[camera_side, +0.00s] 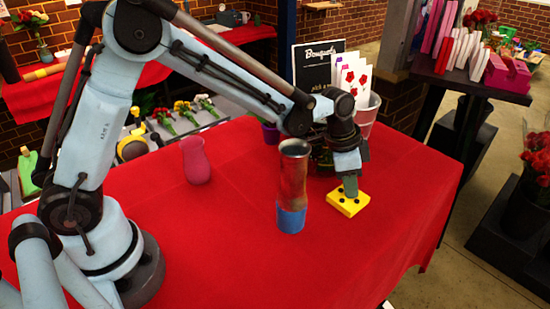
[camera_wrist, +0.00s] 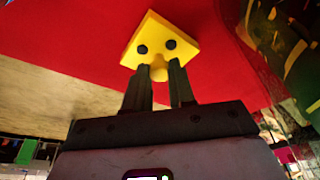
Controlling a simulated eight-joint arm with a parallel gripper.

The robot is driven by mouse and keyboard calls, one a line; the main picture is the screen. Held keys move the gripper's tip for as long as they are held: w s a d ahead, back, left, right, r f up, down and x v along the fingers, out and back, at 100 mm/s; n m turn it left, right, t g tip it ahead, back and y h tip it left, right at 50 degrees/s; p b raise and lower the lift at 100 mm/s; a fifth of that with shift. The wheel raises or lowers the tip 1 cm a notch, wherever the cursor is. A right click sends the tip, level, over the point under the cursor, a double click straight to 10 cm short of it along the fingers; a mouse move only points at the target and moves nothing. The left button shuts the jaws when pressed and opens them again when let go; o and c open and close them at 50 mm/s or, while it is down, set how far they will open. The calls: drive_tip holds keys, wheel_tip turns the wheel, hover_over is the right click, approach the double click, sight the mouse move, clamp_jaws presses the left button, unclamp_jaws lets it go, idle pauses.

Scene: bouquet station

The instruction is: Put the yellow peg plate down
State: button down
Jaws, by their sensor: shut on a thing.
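The yellow peg plate (camera_side: 348,205) is at the right part of the red table, under my gripper (camera_side: 350,186). It is a flat yellow square with dark round holes or pegs. In the wrist view the yellow peg plate (camera_wrist: 158,30) is at the tips of my gripper (camera_wrist: 162,72), which is shut on its yellow middle knob. The plate is on or very close to the red cloth; I cannot tell whether it touches.
A copper vase with a blue base (camera_side: 291,200) stands left of the plate. A pink vase (camera_side: 195,160) stands farther left. A sign (camera_side: 318,65), cards and a pale bucket (camera_side: 368,112) stand behind my gripper. The red table (camera_side: 320,265) is clear in front.

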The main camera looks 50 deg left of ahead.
sight(332, 195)
drive_tip(key=c, duration=0.9)
unclamp_jaws()
drive_tip(key=shift+f, duration=0.15)
drive_tip(key=shift+c, duration=0.2)
drive_tip(key=v, duration=1.2)
drive_tip(key=shift+r, duration=0.25)
drive_tip(key=s+a+r+n+t+y, duration=0.1)
drive_tip(key=s+a+r+n+t, duration=0.25)
drive_tip(key=s+a, duration=0.3)
drive_tip(key=s+a+f+n+t+y, duration=0.1)
drive_tip(key=s+a+f+n, duration=0.3)
drive_tip(key=s, duration=0.4)
drive_tip(key=shift+s+a+f+n, duration=0.15)
drive_tip(key=shift+a+f+n, duration=0.25)
drive_tip(key=shift+n, duration=0.25)
